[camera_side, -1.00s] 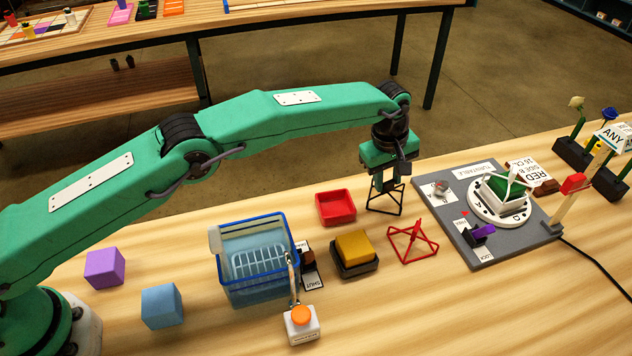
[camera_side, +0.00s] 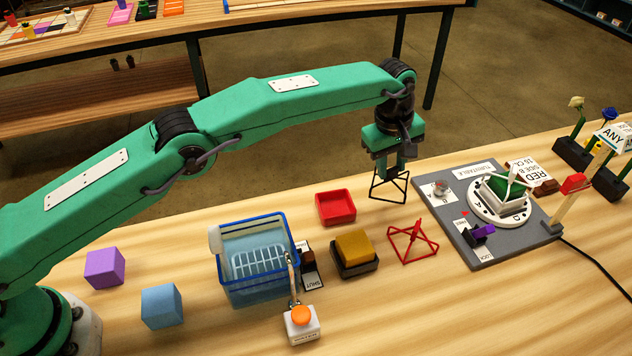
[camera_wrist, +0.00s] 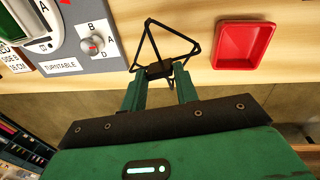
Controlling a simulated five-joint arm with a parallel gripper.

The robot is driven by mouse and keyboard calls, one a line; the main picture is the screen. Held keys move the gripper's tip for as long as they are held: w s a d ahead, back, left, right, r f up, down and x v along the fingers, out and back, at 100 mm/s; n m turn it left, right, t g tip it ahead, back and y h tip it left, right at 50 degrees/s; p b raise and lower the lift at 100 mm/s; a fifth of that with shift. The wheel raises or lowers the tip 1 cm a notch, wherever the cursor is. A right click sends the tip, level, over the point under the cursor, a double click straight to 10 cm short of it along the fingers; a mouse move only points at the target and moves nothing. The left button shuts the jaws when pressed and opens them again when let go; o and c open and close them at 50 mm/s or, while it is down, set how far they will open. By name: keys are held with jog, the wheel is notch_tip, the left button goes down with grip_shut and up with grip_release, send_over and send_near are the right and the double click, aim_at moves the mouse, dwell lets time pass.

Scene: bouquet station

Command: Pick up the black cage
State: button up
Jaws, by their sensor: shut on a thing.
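The black cage (camera_side: 388,188) is a thin black wire frame between the red tray and the turntable board. In the side view my green gripper (camera_side: 388,172) is above it, shut on its top. The cage hangs below the fingers and appears slightly raised from the wooden table. In the wrist view my gripper (camera_wrist: 160,82) has its fingers on the dark block at the top of the cage (camera_wrist: 146,50), whose wires spread out beyond the fingertips.
A red tray (camera_side: 335,193) and a red wire cage (camera_side: 411,230) stand close by. The grey turntable board (camera_side: 480,255) is to the right. A yellow sponge-like block (camera_side: 354,247) and a blue basket (camera_side: 222,288) are to the left.

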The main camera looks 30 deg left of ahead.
jog(key=s+d+r, duration=0.1)
jog(key=s+r, duration=0.1)
jog(key=s, duration=0.1)
jog(key=s+d+r, duration=0.2)
jog(key=s, duration=0.1)
jog(key=s+d+r, duration=0.2)
jog(key=s, duration=0.2)
jog(key=shift+r, duration=0.4)
jog(key=shift+c, duration=0.2)
jog(key=shift+a, duration=0.1)
